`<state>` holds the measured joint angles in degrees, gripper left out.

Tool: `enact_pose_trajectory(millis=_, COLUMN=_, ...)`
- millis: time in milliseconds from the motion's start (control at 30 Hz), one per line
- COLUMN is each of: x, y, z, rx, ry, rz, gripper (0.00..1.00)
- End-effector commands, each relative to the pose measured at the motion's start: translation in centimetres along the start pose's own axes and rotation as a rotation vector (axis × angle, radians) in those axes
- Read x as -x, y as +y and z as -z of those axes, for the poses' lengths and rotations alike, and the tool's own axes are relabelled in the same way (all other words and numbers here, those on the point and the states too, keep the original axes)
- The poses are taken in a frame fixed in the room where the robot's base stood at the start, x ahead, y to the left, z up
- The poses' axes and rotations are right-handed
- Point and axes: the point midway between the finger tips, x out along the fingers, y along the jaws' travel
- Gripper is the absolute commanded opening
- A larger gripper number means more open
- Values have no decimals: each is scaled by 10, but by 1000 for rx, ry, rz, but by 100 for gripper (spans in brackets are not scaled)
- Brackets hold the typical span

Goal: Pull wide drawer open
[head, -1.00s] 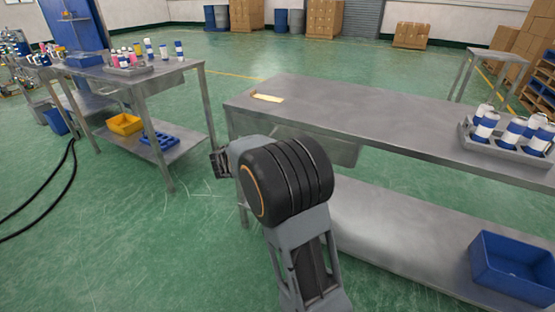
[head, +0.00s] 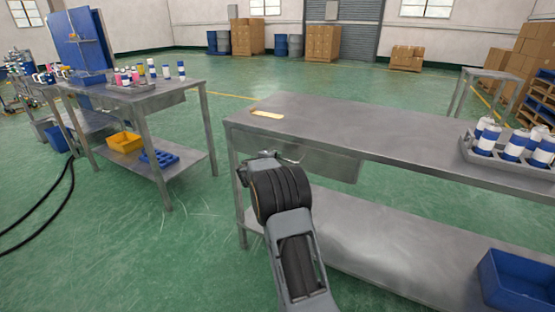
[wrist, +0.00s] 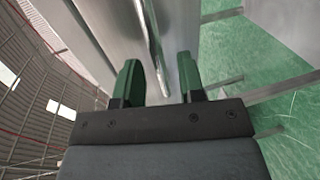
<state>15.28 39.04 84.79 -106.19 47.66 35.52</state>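The wide drawer (head: 325,164) is a grey metal panel under the top of the right-hand table (head: 350,118). It looks closed. In the wrist view the drawer front (wrist: 178,25) fills the upper middle, with a thin bar handle (wrist: 153,55) running along it. My gripper (wrist: 160,75) is open, its two green fingers on either side of the handle's line. I cannot tell whether they touch it. In the head view my gripper (head: 277,157) is at the drawer's left part, mostly hidden behind my wrist.
A tray of white and blue cans (head: 512,158) stands on the tabletop's right end. A yellowish flat piece (head: 267,114) lies at its far-left corner. A blue bin (head: 515,280) sits on the lower shelf. Another table (head: 150,96) stands left, with green floor between.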

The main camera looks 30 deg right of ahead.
Motion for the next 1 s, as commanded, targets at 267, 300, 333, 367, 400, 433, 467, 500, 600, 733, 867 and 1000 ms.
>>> enact_pose_trajectory(millis=267, x=-16, y=0, z=0, rx=-1, ry=0, rz=1, gripper=36)
enact_pose_trajectory(millis=300, x=-17, y=0, z=0, rx=-1, ry=0, rz=1, gripper=36)
enact_pose_trajectory(millis=333, x=-17, y=0, z=0, rx=-1, ry=0, rz=0, gripper=36)
enact_pose_trajectory(millis=367, x=-17, y=0, z=0, rx=-1, ry=0, rz=0, gripper=36)
enact_pose_trajectory(millis=400, x=-17, y=0, z=0, rx=0, ry=0, rz=0, gripper=36)
enact_pose_trajectory(millis=433, x=-17, y=0, z=0, rx=-1, ry=0, rz=0, gripper=36)
enact_pose_trajectory(millis=467, x=-17, y=0, z=0, rx=0, ry=0, rz=0, gripper=36)
enact_pose_trajectory(millis=500, x=-17, y=0, z=0, rx=0, ry=0, rz=0, gripper=36)
enact_pose_trajectory(millis=600, x=-17, y=0, z=0, rx=0, ry=0, rz=0, gripper=32)
enact_pose_trajectory(millis=733, x=-17, y=0, z=0, rx=-1, ry=0, rz=0, gripper=19)
enact_pose_trajectory(millis=867, x=-17, y=0, z=0, rx=0, ry=0, rz=1, gripper=7)
enact_pose_trajectory(millis=1000, x=-17, y=0, z=0, rx=-1, ry=0, rz=0, gripper=0)
